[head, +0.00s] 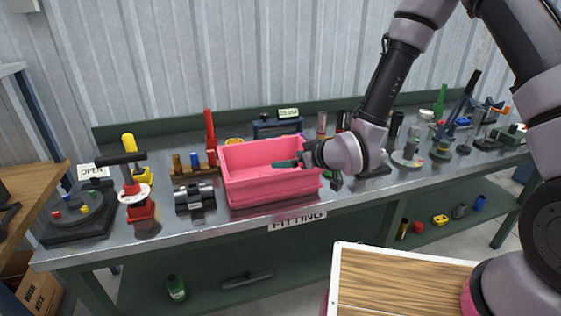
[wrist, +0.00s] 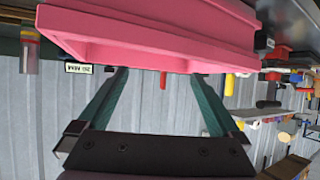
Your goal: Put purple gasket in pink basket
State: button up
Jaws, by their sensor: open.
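The pink basket (head: 262,192) stands upright on the metal workbench, near its front edge. My gripper (head: 286,163) is at the basket's right side, with its green fingers reaching leftward over the basket opening. In the wrist view the picture is upside down, and the basket (wrist: 150,52) spans the top. There my gripper (wrist: 161,78) is open, with its two green fingers apart and nothing held between them. I cannot make out a purple gasket in either view. The basket's floor is mostly hidden by its front wall.
The workbench (head: 240,217) is crowded. A black clamp (head: 195,198) and a red-based tool (head: 140,207) stand left of the basket. A red upright tool (head: 210,130) and several small cylinders are behind it. More tools fill the right end. A wooden-topped surface (head: 395,285) is in front.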

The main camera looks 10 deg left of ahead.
jog(key=shift+v, duration=0.85)
jog(key=w+d+r+m+t+h, duration=0.1)
jog(key=w+d+r+m+h, duration=0.25)
jog(key=d+r, duration=0.55)
jog(key=w+d+r+m+h, duration=0.35)
jog(key=d+r, duration=0.45)
jog(key=d, duration=0.4)
jog(key=s+d+r+m, duration=0.3)
jog(key=s+d+r, duration=0.2)
jog(key=d+r, duration=0.4)
jog(key=s+d+r+m, duration=0.2)
jog(key=s+d, duration=0.1)
jog(key=s, duration=0.3)
jog(key=s+d+r+m+g, duration=0.1)
jog(key=s+d+r+m, duration=0.2)
jog(key=s, duration=0.4)
jog(key=shift+s+d+r+h, duration=0.15)
jog(key=shift+d+r+h, duration=0.1)
jog(key=shift+d+h, duration=0.25)
